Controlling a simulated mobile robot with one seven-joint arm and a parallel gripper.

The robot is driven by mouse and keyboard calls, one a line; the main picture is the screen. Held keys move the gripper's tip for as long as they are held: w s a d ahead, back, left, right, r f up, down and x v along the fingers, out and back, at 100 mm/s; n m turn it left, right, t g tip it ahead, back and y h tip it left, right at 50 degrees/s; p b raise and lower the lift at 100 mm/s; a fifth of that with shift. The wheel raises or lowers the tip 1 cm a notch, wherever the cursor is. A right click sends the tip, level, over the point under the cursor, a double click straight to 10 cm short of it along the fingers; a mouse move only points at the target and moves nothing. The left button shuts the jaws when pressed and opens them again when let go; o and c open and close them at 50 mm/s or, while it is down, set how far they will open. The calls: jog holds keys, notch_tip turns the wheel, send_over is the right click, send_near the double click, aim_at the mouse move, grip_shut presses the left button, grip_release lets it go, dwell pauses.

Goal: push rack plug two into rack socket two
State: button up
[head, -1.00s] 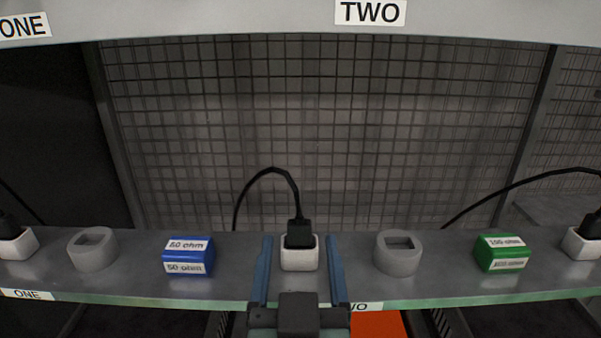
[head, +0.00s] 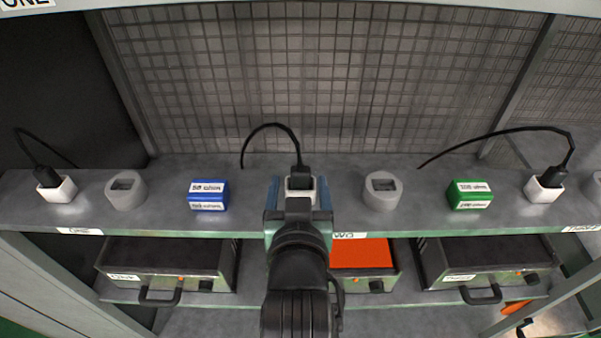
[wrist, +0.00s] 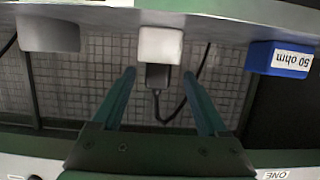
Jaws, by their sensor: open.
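The black rack plug two (head: 300,173), with its cable arching up behind it, stands at the white rack socket two (head: 301,196) on the shelf, by the partly covered label. In the wrist view the plug (wrist: 157,76) meets the face of the white socket (wrist: 161,44); I cannot tell how deep it sits. My gripper (head: 299,188) is open, its blue fingers on either side of the plug and socket. In the wrist view my gripper (wrist: 158,74) shows gaps between both fingers and the plug. My arm covers the socket's front.
On the same shelf stand a blue 50 ohm block (head: 208,195) to the left, and a grey round holder (head: 382,190) and a green block (head: 469,195) to the right. Another grey holder (head: 126,188) is farther left. Below are heater boxes and an orange surface (head: 362,254).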

aim_at(300, 167)
jog(key=shift+r+p+x, duration=0.15)
jog(key=shift+p+x, duration=0.55)
jog(key=shift+x, duration=0.6)
jog(key=shift+r+p+x, duration=0.1)
jog(key=shift+p+x, duration=0.55)
jog(key=shift+x, duration=0.65)
jog(key=shift+w+d+f, duration=0.15)
jog(key=shift+w+f, duration=0.1)
jog(key=shift+w, duration=0.2)
jog(key=shift+c, duration=0.3)
grip_shut()
